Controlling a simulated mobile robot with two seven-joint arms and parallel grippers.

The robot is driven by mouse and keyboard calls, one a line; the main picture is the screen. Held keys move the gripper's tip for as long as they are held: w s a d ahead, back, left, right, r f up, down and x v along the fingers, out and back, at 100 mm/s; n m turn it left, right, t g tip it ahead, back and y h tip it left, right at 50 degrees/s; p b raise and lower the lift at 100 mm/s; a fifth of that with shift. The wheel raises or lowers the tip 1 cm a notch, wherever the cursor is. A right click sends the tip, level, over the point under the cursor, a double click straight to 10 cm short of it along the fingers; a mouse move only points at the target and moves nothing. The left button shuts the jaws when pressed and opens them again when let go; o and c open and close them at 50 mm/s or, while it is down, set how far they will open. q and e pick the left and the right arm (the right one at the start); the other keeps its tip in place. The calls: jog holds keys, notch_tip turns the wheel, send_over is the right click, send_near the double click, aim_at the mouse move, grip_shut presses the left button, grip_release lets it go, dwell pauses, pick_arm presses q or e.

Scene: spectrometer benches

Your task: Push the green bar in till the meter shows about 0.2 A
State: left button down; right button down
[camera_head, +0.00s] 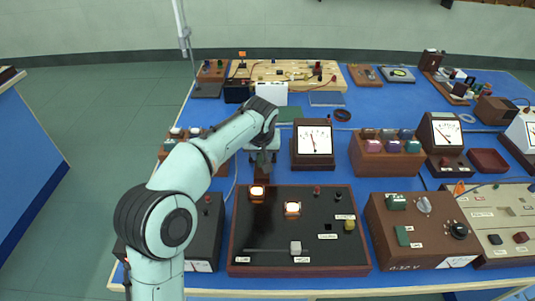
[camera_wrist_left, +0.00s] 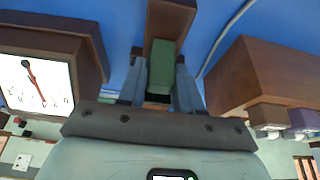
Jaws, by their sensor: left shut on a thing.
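The green bar (camera_wrist_left: 162,65) lies between the fingers of my left gripper (camera_wrist_left: 160,85) in the left wrist view, and the gripper is shut on it. The bar's far end meets a brown block (camera_wrist_left: 168,18), which also shows in the head view (camera_head: 262,172) just below the gripper. How deep the bar sits is hidden. In the head view my left gripper (camera_head: 263,156) covers the bar. The scale numbers are too small to read.
A black panel with two lit lamps (camera_head: 292,208) lies in front of the gripper. A brown box with coloured blocks (camera_head: 388,155) stands right of the meter. Another brown box (camera_wrist_left: 255,75) is close beside the gripper in the wrist view.

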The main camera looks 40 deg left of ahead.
jog(key=shift+s, duration=0.1)
pick_arm(q)
jog(key=c, duration=0.9)
grip_release()
jog(key=shift+r, duration=0.1)
jog(key=p+v, duration=0.3)
jog(key=v, duration=1)
jog(key=shift+d, duration=0.1)
pick_arm(e)
jog(key=shift+g+y, duration=0.3)
jog(key=shift+g, duration=0.4)
jog(key=s+r, duration=0.1)
jog(key=s+a+r, duration=0.2)
jog(key=s, duration=0.1)
jog(key=shift+s+r, duration=0.1)
jog(key=shift+r, duration=0.3)
pick_arm(q)
jog(key=shift+s, duration=0.1)
